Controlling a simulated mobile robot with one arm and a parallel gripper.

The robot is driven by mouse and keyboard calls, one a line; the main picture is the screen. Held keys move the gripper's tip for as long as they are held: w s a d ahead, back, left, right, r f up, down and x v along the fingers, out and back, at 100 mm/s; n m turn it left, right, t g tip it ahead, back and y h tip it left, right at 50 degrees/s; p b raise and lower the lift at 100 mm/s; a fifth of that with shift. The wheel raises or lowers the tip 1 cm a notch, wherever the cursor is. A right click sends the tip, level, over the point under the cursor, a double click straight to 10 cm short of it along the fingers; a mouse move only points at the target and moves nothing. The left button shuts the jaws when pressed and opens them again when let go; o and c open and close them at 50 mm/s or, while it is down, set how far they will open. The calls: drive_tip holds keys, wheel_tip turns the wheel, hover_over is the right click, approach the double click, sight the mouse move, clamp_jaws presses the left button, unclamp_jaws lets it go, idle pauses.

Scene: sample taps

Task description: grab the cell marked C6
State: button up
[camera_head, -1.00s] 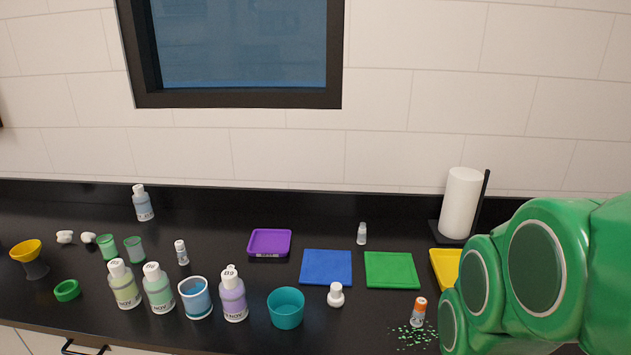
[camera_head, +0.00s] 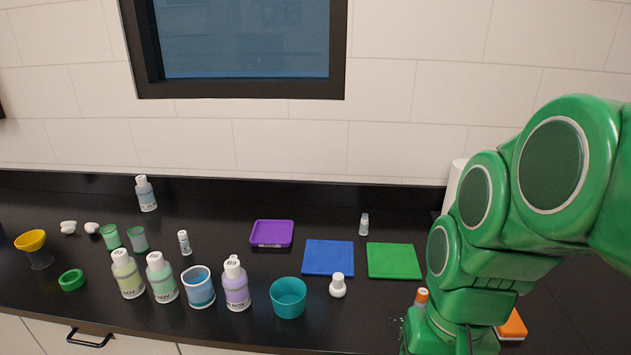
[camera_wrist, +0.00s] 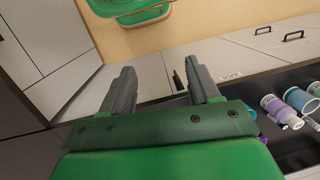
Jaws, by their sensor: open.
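I cannot read a C6 mark on anything in view. Several labelled bottles stand on the black counter: a yellow-green one (camera_head: 130,280), a mint one (camera_head: 161,283) and a purple one (camera_head: 236,288) whose cap seems to read B9. A light-blue bottle (camera_head: 146,196) stands farther back. Small white-capped vials stand at left (camera_head: 184,244) and near the back (camera_head: 364,225). An orange-capped vial (camera_head: 421,297) is partly hidden by my arm. My gripper (camera_wrist: 160,82) is open and empty in the wrist view, away from the bottles; the head view does not show its fingers.
A blue cup (camera_head: 198,290) and teal cup (camera_head: 288,300) stand near the front edge. A purple tray (camera_head: 271,235), blue mat (camera_head: 328,258) and green mat (camera_head: 394,261) lie flat. A yellow funnel-like cup (camera_head: 31,241) is far left. My arm covers the right side.

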drive_tip(key=w+a+r+m+y, duration=0.2)
drive_tip(key=w+a+m+y, duration=0.5)
drive_tip(key=w+a, duration=1.25)
drive_tip(key=w+a+f+m+t+y, duration=0.1)
drive_tip(key=w+a+m+y, duration=0.1)
drive_tip(key=w+a+m, duration=0.3)
drive_tip(key=w+a+f+m+t+y, duration=0.1)
drive_tip(key=w+a+m+y, duration=0.15)
drive_tip(key=w, duration=0.55)
drive_tip(key=w+a+m+t+y, duration=0.1)
drive_tip(key=w+a+m, duration=0.25)
drive_tip(key=w, duration=0.25)
drive_tip(key=f, duration=1.4)
drive_tip(key=shift+d+f, duration=0.25)
drive_tip(key=shift+f, duration=0.15)
drive_tip(key=shift+a+f, duration=0.1)
drive_tip(key=shift+f, duration=0.45)
drive_tip(key=shift+x, duration=3.8)
drive_tip(key=shift+w, duration=0.15)
drive_tip(key=c, duration=1.1)
